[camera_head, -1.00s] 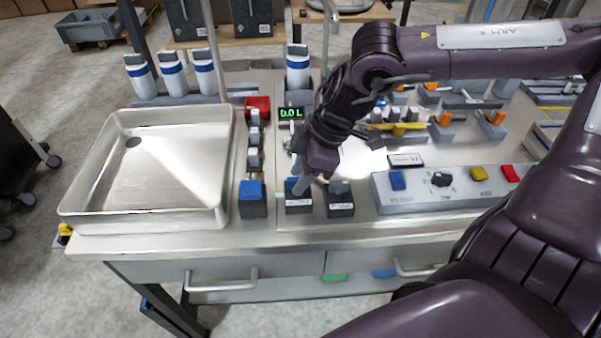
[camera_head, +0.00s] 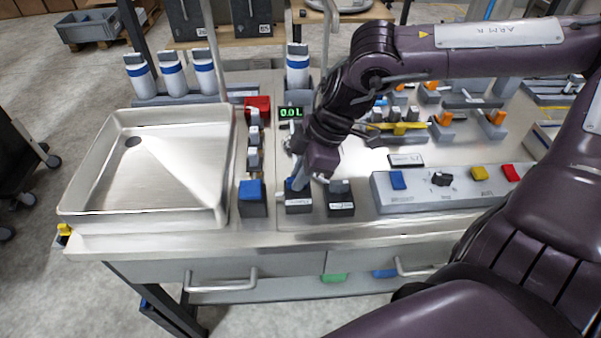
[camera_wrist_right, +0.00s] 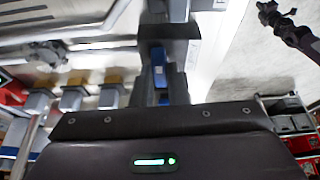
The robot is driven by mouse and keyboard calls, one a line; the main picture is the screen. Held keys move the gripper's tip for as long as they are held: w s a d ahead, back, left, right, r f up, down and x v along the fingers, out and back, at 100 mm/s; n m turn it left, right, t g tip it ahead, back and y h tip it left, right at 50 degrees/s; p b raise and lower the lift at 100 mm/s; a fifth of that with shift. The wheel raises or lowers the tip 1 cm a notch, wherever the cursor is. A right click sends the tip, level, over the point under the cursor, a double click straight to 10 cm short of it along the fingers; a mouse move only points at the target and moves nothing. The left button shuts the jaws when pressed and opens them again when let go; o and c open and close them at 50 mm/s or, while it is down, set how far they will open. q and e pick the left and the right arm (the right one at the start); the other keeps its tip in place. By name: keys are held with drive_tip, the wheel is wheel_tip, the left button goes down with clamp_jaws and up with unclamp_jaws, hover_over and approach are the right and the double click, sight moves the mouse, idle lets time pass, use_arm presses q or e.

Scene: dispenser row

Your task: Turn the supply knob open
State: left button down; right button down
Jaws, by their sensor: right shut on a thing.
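A small dark box with a blue knob (camera_head: 289,184) and a white label stands near the front edge of the bench. The label is too small to read. My right gripper (camera_head: 300,183) comes down on this knob from above and is shut on it; the fingers hide much of it. In the right wrist view the blue of the knob (camera_wrist_right: 158,68) shows between the dark fingers. A dark jointed arm at the top right of that view looks like my left arm, with its gripper end (camera_wrist_right: 275,14) too small to judge.
A steel tray (camera_head: 75,205) fills the bench's left. A control panel (camera_head: 425,198) lies right. The green display (camera_head: 290,112) reads 0.0 L.

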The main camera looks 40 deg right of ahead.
drive_tip(key=n+b, duration=0.1)
drive_tip(key=n, duration=0.1)
drive_tip(key=n+g+b, duration=0.1)
drive_tip(key=n, duration=0.1)
drive_tip(key=shift+w+f+g+b, duration=0.15)
drive_tip(key=shift+g+b, duration=0.15)
drive_tip(key=shift+b, duration=0.1)
drive_tip(key=n+g+b, duration=0.1)
drive_tip(key=n, duration=0.2)
drive_tip(key=n+g, duration=0.1)
drive_tip(key=n, duration=0.1)
drive_tip(key=shift+w+n+b, duration=0.15)
drive_tip(key=shift+n+b, duration=0.15)
drive_tip(key=shift+n, duration=0.1)
drive_tip(key=n, duration=0.1)
drive_tip(key=n+g, duration=0.1)
drive_tip(key=n, duration=0.1)
drive_tip(key=shift+r+n+h, duration=0.2)
drive_tip(key=shift+n+h, duration=0.1)
drive_tip(key=shift+n+g+p, duration=0.4)
drive_tip(key=shift+n, duration=0.4)
drive_tip(key=shift+w+a+n+g+h+p, duration=0.15)
drive_tip(key=shift+n+g+h+p, duration=0.25)
drive_tip(key=shift+n+p, duration=0.65)
drive_tip(key=shift+n, duration=0.25)
